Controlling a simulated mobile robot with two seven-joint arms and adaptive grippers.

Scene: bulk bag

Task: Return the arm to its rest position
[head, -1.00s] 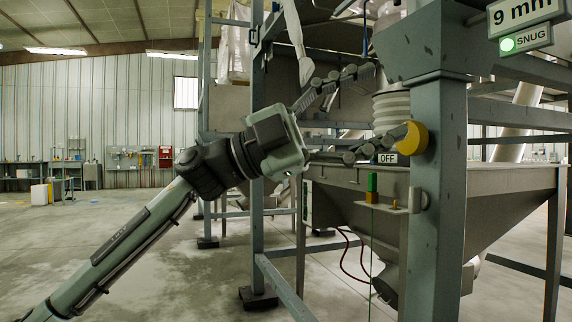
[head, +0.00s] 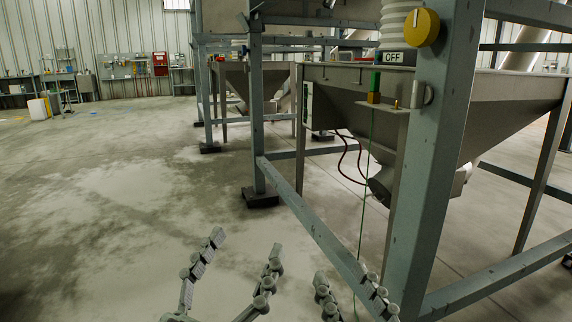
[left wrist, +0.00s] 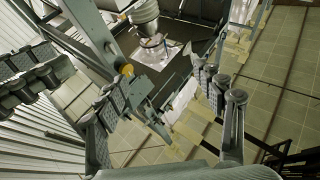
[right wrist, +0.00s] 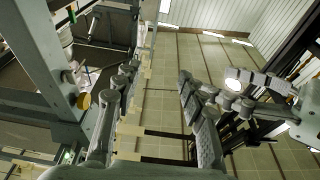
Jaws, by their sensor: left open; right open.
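My left gripper (head: 238,257) is at the bottom of the head view, its two fingers spread and nothing between them. My right gripper (head: 348,285) is just to its right, also spread and empty, in front of the frame's low rail. Both arms behind the grippers are out of the head view. The left wrist view shows my left gripper (left wrist: 165,95) with fingers apart and empty. The right wrist view shows my right gripper (right wrist: 160,85) likewise apart and empty.
A grey steel frame post (head: 437,150) and hopper (head: 480,115) stand at the right. A low rail (head: 320,235) runs near the right gripper. The concrete floor (head: 130,190) at the left is clear.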

